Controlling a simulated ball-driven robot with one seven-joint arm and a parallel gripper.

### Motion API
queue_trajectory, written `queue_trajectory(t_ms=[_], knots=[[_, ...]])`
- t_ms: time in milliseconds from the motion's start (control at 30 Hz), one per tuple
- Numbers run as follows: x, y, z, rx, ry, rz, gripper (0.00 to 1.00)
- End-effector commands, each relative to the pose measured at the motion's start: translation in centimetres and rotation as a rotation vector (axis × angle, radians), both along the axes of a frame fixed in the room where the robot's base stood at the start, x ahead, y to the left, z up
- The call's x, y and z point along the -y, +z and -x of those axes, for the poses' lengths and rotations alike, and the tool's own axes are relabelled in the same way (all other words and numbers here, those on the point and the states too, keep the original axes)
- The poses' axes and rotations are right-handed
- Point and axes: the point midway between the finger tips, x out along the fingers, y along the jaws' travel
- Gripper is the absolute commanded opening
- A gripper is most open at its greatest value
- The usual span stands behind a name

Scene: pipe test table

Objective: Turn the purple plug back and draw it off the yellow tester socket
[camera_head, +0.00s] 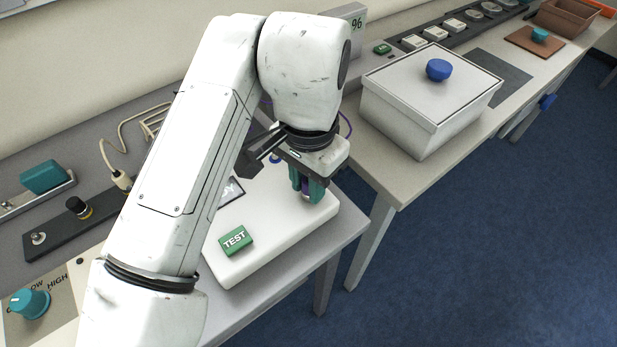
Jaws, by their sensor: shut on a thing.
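My gripper (307,190) points down over the right part of a white tester box (283,235). Its green fingers are shut on the purple plug (305,193), of which only a small part shows between them. The plug is low, at or just above the box top; I cannot tell whether it is seated. The yellow tester socket is not visible, hidden by the fingers and plug. A green TEST button (236,240) and a partly covered display (230,192) are on the same box.
A grey lidded box with a blue knob (438,70) stands on the right table, across a gap. A teal knob (30,303), a black knob (78,208) and a teal block (45,176) are at left. The tester box's front right is clear.

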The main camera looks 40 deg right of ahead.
Motion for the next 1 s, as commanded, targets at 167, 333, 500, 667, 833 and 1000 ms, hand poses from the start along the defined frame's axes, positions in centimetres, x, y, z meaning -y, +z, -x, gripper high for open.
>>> queue_trajectory(t_ms=[167, 333, 500, 667, 833, 1000], knots=[[0.12, 0.59, 0.10, -0.003, 0.196, 0.005, 0.00], [0.09, 0.37, 0.09, -0.002, 0.382, 0.004, 0.00], [0.03, 0.06, 0.08, 0.000, 0.435, 0.000, 0.00], [0.01, 0.03, 0.07, 0.000, 0.433, 0.000, 0.00], [0.08, 0.40, 0.13, -0.003, 0.505, 0.003, 0.00], [0.13, 0.62, 0.16, -0.004, 0.714, 0.002, 0.00]])
